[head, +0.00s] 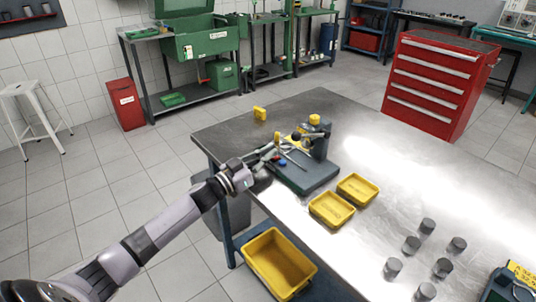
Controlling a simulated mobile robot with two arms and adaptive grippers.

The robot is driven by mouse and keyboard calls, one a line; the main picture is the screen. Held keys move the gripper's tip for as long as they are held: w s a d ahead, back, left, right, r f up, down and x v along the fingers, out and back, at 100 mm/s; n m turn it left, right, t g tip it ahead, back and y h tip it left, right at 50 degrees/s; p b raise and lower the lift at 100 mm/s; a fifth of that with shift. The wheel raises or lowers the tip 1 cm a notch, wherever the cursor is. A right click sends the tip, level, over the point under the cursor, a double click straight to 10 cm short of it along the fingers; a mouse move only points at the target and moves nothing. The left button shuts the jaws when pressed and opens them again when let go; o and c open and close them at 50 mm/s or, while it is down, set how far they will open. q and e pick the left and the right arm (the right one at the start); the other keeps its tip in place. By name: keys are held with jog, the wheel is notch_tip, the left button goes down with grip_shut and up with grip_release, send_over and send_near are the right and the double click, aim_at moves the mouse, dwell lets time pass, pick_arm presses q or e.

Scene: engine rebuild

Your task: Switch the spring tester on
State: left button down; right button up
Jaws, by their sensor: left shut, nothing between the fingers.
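A device with a dark grey-green base plate (308,180) and an upright column stands near the left edge of the metal workbench; I take it to be the spring tester. My left arm comes in from the lower left, and my left gripper (268,155) is at the device's left side. Its fingers are shut with nothing between them. Whether they touch the device cannot be told, and the gripper hides part of it. No switch can be made out clearly. My right gripper is not in view.
Two yellow trays (332,211) sit in front of the device on the workbench (400,165). Several dark cylinders (411,245) stand at the lower right. A small yellow block (259,113) lies behind. A yellow bin (277,262) sits below, and a red tool cabinet (436,80) stands beyond.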

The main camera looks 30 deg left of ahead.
pick_arm(q)
jog(key=shift+s+a+f, duration=0.1)
jog(key=shift+s+f, duration=0.05)
jog(key=shift+f, duration=0.5)
jog(key=shift+r, duration=0.1)
jog(key=shift+s+a+f, duration=0.15)
jog(key=shift+s+f, duration=0.15)
jog(key=shift+s, duration=0.3)
jog(key=v, duration=1)
jog(key=shift+s+a+r, duration=0.25)
jog(key=shift+s, duration=0.05)
